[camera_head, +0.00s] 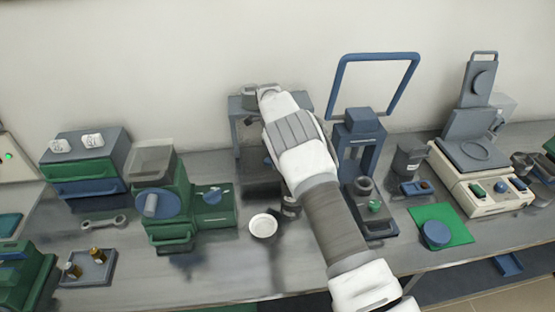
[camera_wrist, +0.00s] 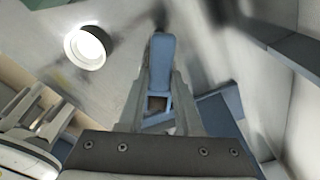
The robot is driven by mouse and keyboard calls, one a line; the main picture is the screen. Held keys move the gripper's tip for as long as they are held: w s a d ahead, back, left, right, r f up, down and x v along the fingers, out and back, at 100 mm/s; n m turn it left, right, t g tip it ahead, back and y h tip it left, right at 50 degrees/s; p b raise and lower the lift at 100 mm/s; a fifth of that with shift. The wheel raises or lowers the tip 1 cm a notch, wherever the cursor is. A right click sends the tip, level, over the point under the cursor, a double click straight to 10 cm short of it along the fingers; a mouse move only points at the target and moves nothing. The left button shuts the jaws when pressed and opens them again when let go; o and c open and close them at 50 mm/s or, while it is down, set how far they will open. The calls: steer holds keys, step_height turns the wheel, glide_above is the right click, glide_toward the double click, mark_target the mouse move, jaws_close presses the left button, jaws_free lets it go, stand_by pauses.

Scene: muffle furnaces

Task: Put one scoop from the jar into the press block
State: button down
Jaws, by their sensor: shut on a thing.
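My gripper (camera_wrist: 158,105) is shut on a blue bar that looks like the scoop's handle (camera_wrist: 161,62). The scoop's bowl cannot be made out, and in the head view my arm hides the fingers. A dark grey cup (camera_head: 409,160), possibly the jar, stands right of the blue press (camera_head: 359,140). A grey ring-shaped block (camera_head: 364,186), possibly the press block, is at the foot of that press, beside a green knob. My gripper is left of both, over the bench. I cannot see into the cup or the block.
A white round dish (camera_head: 263,224) stands left of my gripper and shows in the wrist view (camera_wrist: 86,46). A green machine (camera_head: 170,205) is further left. A grey stand (camera_head: 245,110) is behind my arm. A green mat (camera_head: 455,222) and a cream machine (camera_head: 480,180) are right.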

steer(key=shift+w+d+b, duration=0.15)
steer(key=shift+w+b, duration=0.2)
steer(key=shift+w, duration=0.1)
steer(key=shift+s+a, duration=0.2)
steer(key=shift+s, duration=0.3)
steer(key=shift+s+a, duration=0.2)
steer(key=shift+s, duration=0.25)
steer(key=shift+w+d, duration=0.25)
steer(key=shift+w, duration=0.25)
steer(key=shift+w+d, duration=0.2)
steer(key=shift+w, duration=0.25)
steer(key=shift+s+a+b, duration=0.25)
steer(key=shift+s+b, duration=0.2)
steer(key=shift+s, duration=0.05)
steer(key=shift+r+h+p, duration=0.15)
steer(key=shift+h+p, duration=0.35)
steer(key=shift+p, duration=0.1)
